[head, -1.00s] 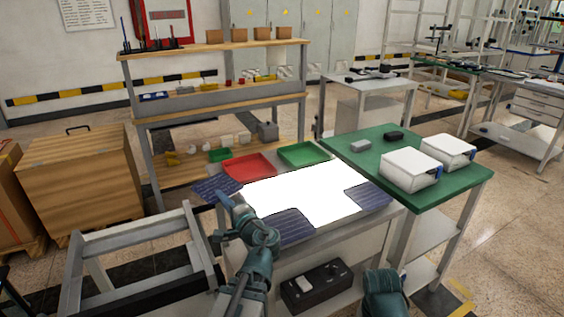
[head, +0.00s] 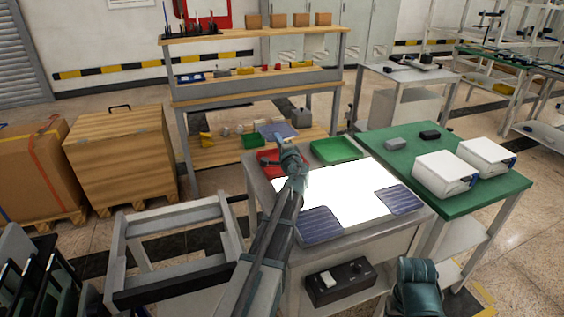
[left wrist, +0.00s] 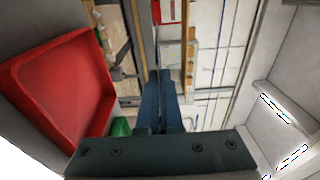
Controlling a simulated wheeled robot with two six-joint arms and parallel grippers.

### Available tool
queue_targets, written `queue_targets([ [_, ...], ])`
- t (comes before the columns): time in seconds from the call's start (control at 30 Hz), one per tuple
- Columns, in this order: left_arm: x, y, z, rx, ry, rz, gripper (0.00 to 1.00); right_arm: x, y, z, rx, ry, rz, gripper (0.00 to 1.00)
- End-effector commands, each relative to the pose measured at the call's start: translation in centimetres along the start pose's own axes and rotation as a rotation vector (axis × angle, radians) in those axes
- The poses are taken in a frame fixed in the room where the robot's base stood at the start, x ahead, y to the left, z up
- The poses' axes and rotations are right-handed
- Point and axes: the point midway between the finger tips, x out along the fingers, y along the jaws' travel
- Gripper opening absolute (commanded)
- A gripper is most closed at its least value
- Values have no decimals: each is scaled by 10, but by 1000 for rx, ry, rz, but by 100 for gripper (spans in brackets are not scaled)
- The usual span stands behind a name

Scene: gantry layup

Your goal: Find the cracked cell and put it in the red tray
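My left gripper (head: 284,142) is raised near the red tray (head: 265,168), hiding part of it. It appears shut on a dark blue cell (head: 276,130), which shows just beyond the fingertips, above the table. In the left wrist view the fingers (left wrist: 160,100) are close together, and the red tray (left wrist: 65,90) lies to their left with a bare floor. The held cell is hard to make out there. Two other blue cells lie on the glowing table: one at its near corner (head: 320,225), one at its right (head: 400,201). I cannot make out cracks. My right gripper is out of view.
A green tray (head: 336,150) stands right of the red one. A green-topped table (head: 455,200) with white boxes adjoins on the right. A wooden shelf unit (head: 255,95) stands behind, and a grey frame (head: 170,225) stands at the left.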

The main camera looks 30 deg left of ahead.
Motion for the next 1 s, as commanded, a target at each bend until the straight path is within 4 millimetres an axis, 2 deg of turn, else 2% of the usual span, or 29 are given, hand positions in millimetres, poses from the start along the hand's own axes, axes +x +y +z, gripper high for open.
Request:
queue_targets([
  [0.27, 0, 19, 0, 0, -1, 0, 0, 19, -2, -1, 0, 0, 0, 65],
  [0.6, -1, 56, 0, 0, -1, 0, 0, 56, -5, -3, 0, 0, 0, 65],
  [0.97, -1, 60, 0, 0, -1, 0, 0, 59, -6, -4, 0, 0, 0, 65],
  [1.0, -1, 60, 0, 0, -1, 0, 4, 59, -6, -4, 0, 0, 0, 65],
])
